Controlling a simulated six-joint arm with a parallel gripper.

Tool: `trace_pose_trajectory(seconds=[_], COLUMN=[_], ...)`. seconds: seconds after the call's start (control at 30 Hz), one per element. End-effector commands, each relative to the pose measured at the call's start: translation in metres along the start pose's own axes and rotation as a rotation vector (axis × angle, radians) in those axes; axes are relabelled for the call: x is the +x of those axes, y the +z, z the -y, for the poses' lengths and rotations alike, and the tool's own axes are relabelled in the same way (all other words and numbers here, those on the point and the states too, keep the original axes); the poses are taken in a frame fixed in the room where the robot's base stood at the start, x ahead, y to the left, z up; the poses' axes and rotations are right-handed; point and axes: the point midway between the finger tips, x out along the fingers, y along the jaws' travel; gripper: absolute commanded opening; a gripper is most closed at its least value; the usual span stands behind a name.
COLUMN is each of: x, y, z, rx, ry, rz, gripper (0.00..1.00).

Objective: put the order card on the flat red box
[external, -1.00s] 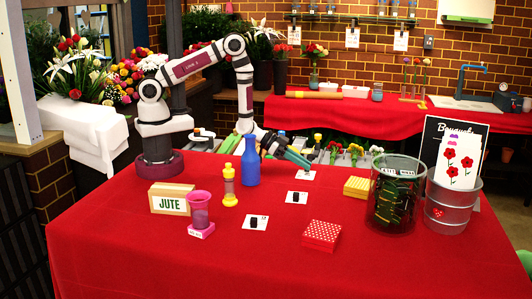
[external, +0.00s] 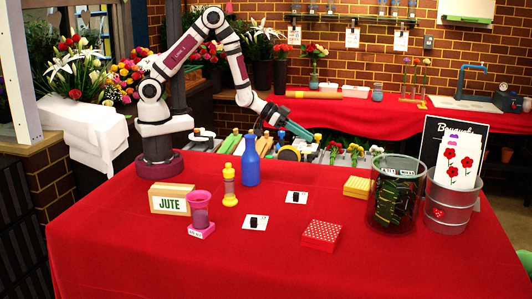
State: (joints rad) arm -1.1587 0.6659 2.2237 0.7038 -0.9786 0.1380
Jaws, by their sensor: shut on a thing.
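The flat red box (external: 321,235), with white dots, lies on the red table right of centre. My gripper (external: 307,135) is raised above the table's far edge, behind and above the box, with its teal fingers angled down to the right. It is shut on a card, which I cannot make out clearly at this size. Two white cards with black grips lie flat on the table: one card (external: 304,198) near the middle and one card (external: 262,226) nearer the front, left of the red box. Nothing rests on the red box.
The front table is clear.

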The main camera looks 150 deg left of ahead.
Motion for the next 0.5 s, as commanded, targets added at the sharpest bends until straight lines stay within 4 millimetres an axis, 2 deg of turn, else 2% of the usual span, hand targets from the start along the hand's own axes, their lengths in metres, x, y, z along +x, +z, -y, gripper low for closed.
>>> trace_pose_trajectory(seconds=[0.13, 0.27, 0.37, 0.47, 0.5], x=[0.019, 0.041, 0.052, 0.054, 0.053], y=[-0.024, -0.055, -0.073, -0.084, -0.085], z=[-0.027, -0.077, -0.126, -0.182, -0.208], rx=[0.000, -0.009, -0.015, -0.019, -0.021], ry=[-0.002, -0.013, -0.023, -0.031, -0.033], rz=[-0.005, -0.006, -0.005, -0.003, -0.002], gripper=[0.00, 0.00, 0.00, 0.00, 0.00])
